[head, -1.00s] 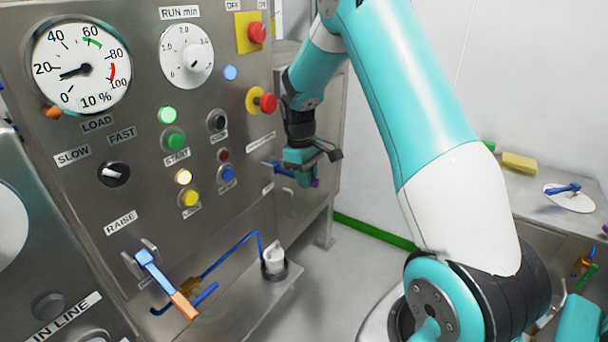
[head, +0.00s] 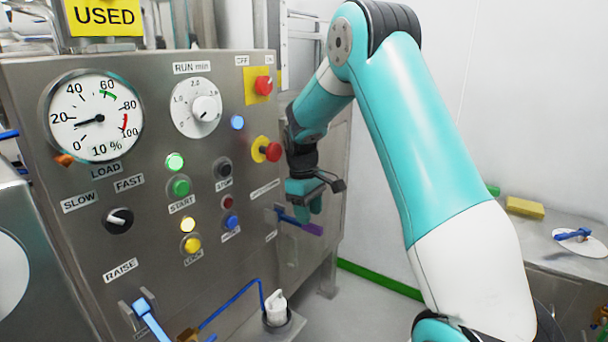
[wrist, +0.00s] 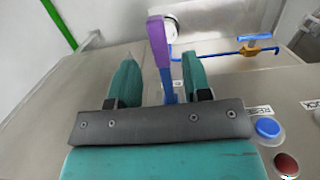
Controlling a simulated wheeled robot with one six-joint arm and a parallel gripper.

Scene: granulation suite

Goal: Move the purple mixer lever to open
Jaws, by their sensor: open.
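The purple mixer lever (wrist: 158,42) has a purple grip on a blue shaft. In the wrist view it stands between the two teal fingers of my gripper (wrist: 158,80), with gaps on both sides. In the head view the lever's purple end (head: 313,229) shows below my gripper (head: 310,198), at the right side of the panel, with its blue shaft running to the panel. My gripper is open around the lever and does not visibly grip it. The lever's label is partly hidden by the gripper.
A steel control panel (head: 138,235) fills the left, with a load gauge (head: 93,117), several buttons and a red emergency knob (head: 272,152) near my wrist. A side bench (head: 545,255) stands at right.

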